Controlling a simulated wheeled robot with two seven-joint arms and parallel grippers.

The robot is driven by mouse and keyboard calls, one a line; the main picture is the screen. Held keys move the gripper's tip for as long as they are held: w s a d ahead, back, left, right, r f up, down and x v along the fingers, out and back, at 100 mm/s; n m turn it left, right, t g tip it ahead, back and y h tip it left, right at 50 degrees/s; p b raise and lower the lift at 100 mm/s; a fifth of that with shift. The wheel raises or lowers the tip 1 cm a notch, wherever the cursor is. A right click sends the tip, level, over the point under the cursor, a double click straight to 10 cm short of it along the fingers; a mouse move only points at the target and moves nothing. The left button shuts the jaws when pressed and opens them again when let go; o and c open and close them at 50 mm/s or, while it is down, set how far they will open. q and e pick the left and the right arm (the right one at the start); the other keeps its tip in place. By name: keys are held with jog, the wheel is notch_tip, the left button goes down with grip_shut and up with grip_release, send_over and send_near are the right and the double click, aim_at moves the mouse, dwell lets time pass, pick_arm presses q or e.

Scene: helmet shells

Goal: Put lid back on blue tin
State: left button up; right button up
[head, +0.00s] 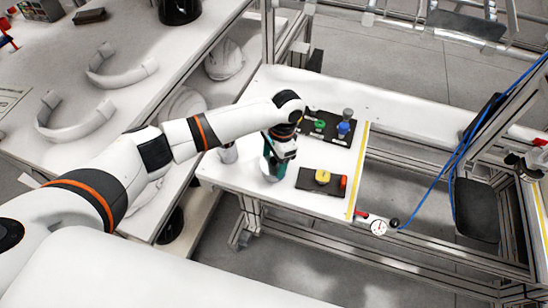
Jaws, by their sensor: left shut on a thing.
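A small blue object (343,128), likely the blue tin, stands on the dark board at the back of the white table. My left gripper (277,163) points down over the table, in front and to the left of that board. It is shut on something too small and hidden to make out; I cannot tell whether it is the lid. A pale rounded shape shows beside its fingers. My right gripper is not in view.
The dark back board (314,119) also holds a green piece (319,126) and a grey piece (347,114). A front board (309,182) bears a yellow block (322,176) and a red piece (343,182). A grey container (228,153) stands left of my gripper.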

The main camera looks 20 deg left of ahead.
pick_arm(q)
jog(key=shift+p, duration=0.45)
dwell(0.5)
jog(key=o, duration=1.2)
jog(key=shift+c, duration=0.2)
jog(key=shift+r+p, duration=3.5)
jog(key=shift+p, duration=0.55)
jog(key=shift+c, duration=0.6)
grip_shut()
